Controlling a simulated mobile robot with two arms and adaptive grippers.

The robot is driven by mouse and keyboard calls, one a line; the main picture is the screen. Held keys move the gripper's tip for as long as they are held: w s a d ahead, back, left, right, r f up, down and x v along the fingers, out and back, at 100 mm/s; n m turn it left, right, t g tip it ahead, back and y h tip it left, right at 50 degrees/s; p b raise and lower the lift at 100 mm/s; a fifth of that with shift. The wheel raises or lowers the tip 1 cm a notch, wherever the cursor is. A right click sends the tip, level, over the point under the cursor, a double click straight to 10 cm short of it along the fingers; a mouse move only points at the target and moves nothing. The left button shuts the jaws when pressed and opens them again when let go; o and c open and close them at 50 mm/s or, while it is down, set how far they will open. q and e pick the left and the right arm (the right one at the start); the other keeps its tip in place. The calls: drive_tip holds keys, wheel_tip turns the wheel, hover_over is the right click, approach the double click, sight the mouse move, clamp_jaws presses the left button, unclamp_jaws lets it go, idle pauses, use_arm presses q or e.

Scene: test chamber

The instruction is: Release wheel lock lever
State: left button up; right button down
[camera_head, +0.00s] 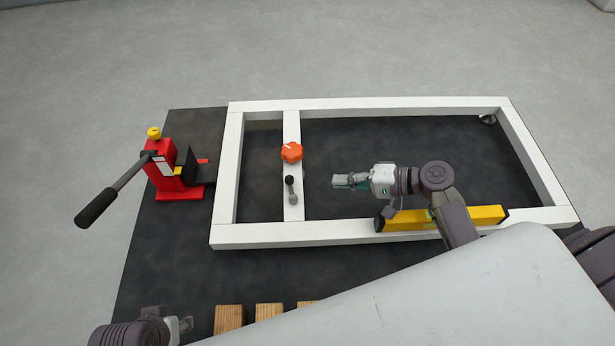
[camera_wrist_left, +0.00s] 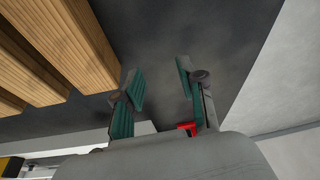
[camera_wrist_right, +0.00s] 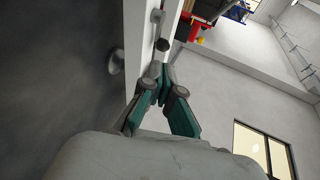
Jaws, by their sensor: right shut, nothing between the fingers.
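A small grey lever with a black ball end (camera_head: 290,188) is on the crossbar of the white frame (camera_head: 350,231). In the right wrist view the black ball end (camera_wrist_right: 162,45) shows just beyond the fingertips; contact cannot be judged there. My right gripper (camera_head: 337,181) is shut and empty, to the right of the lever and apart from it in the head view. An orange star knob (camera_head: 291,152) sits on the same crossbar, behind the lever. My left gripper (camera_head: 187,325) is at the bottom left; the left wrist view shows its fingers (camera_wrist_left: 160,75) apart and empty.
A red jack (camera_head: 176,178) with a long black-gripped handle (camera_head: 97,206) stands left of the frame. A yellow level (camera_head: 470,216) lies along the frame's front bar, under my right arm. Wooden blocks (camera_head: 228,318) lie in front. The dark mat (camera_head: 160,265) is clear at left.

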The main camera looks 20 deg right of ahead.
sight(294, 181)
drive_tip(key=b+x, duration=0.1)
drive_tip(key=x, duration=0.8)
drive_tip(key=shift+w, duration=0.15)
use_arm(q)
drive_tip(key=v, duration=0.2)
drive_tip(key=shift+s+r, duration=0.15)
drive_tip(key=shift+r, duration=0.2)
use_arm(e)
drive_tip(key=shift+w+a+f, duration=0.2)
drive_tip(key=shift+a, duration=0.15)
